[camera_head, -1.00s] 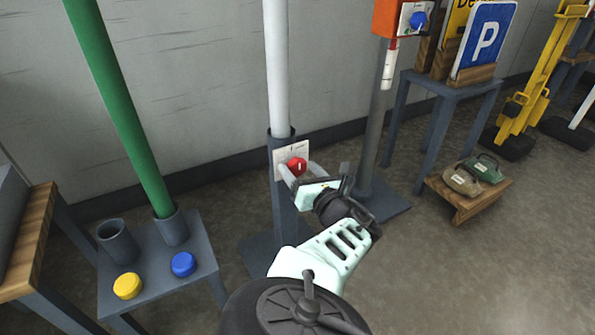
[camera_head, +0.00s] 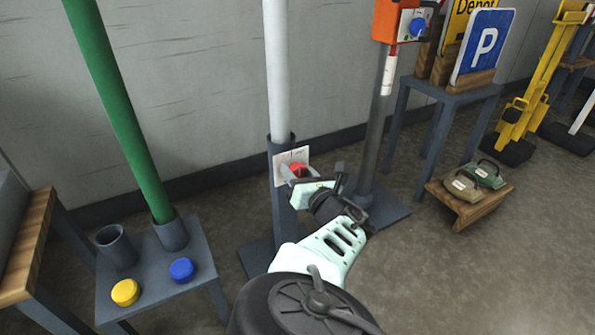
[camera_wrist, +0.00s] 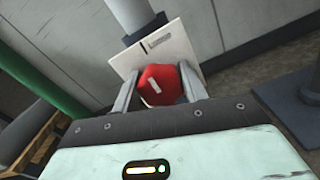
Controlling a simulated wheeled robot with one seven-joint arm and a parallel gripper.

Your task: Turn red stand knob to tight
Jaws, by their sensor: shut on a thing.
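The red knob (camera_head: 299,170) sits on a white plate (camera_head: 281,161) on the dark stand (camera_head: 284,205) that holds a white pole. My gripper (camera_head: 298,180) is at the knob, with one finger on each side of it. In the wrist view the red knob (camera_wrist: 161,85) is between the two fingers, and its white mark is tilted. The white plate (camera_wrist: 176,45) behind it carries a dark line and a small label, too small to read surely. The fingers hide part of the knob's sides.
A blue knob (camera_head: 417,27) on an orange box (camera_head: 388,20) stands at upper right. A low table (camera_head: 207,262) with yellow and blue caps and a green pole is at left. A wooden stool (camera_head: 455,207) with two weights is at right.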

